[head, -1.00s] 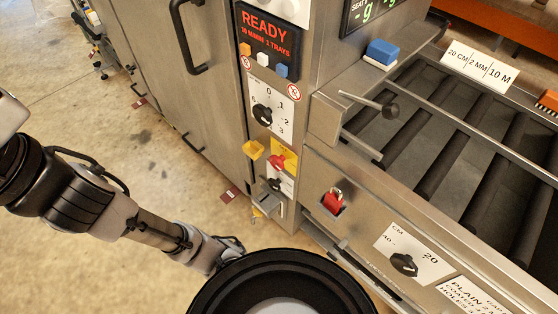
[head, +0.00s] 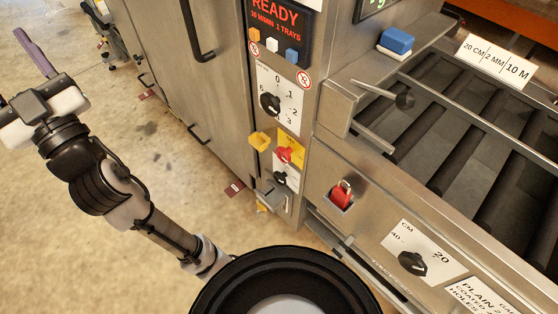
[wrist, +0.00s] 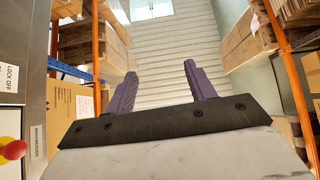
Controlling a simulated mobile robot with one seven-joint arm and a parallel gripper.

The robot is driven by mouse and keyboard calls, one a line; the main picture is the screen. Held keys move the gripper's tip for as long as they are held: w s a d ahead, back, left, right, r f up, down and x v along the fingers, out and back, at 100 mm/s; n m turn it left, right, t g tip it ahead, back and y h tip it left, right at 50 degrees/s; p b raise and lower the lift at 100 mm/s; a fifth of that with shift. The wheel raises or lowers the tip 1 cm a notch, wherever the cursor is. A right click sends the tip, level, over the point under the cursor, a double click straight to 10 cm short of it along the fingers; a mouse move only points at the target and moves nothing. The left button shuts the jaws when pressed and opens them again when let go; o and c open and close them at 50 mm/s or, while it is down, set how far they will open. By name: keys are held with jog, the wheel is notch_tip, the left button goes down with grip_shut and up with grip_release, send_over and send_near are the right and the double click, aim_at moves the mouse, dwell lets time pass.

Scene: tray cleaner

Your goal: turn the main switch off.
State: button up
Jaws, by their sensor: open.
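The red rotary switch (head: 285,154) sits on a yellow plate on the machine's front post, below the numbered dial. A black knob (head: 280,178) is just under it. In the wrist view, part of a red knob (wrist: 14,150) shows at the lower left edge, near a "LOCK OFF" label (wrist: 10,76). My gripper (head: 10,68) is at the far left of the head view, well away from the switch and touching nothing there. In the wrist view its two purple fingers (wrist: 162,76) are apart, with nothing between them.
A yellow part (head: 260,141) juts out beside the switch. Open floor (head: 110,200) lies left of the machine.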

jog(key=shift+o, duration=1)
jog(key=w+f+m+t+h+b, duration=0.1)
jog(key=w+f+m+h, duration=0.3)
jog(key=f, duration=0.6)
jog(key=w+t+h, duration=0.1)
jog(key=w+h, duration=0.1)
jog(key=h, duration=0.1)
jog(key=shift+w+f, duration=0.25)
jog(key=shift+w, duration=0.1)
jog(key=m+g+h+b, duration=0.55)
jog(key=m+h, duration=1.05)
jog(key=h, duration=1)
send_near(281, 155)
jog(key=p+x, duration=0.3)
jog(key=x, duration=0.6)
jog(key=c, duration=1)
jog(key=shift+o, duration=0.2)
